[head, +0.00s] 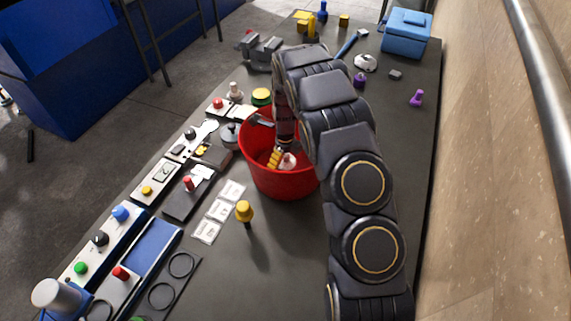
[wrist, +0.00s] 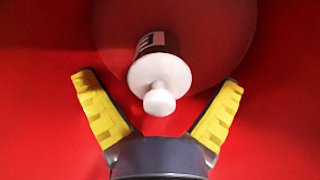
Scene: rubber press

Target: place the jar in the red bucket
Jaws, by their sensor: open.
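The red bucket (head: 282,184) stands on the dark table in the head view, and its red inner wall (wrist: 50,120) fills the wrist view. The white jar (wrist: 160,76) with a dark label is inside the bucket, its knobbed end towards the wrist camera. A pale part of the jar (head: 288,161) shows inside the bucket in the head view. My gripper (wrist: 160,104) is open, its yellow fingers spread either side of the jar's knob and apart from it. In the head view my gripper (head: 275,158) reaches down into the bucket, partly hidden by my arm.
Panels with buttons line the table's left side. A yellow-topped knob (head: 244,211) stands in front of the bucket, and white cards (head: 219,210) lie to its left. A blue box (head: 405,34) and purple pieces (head: 417,98) are at the back right. The right-hand table strip is mostly clear.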

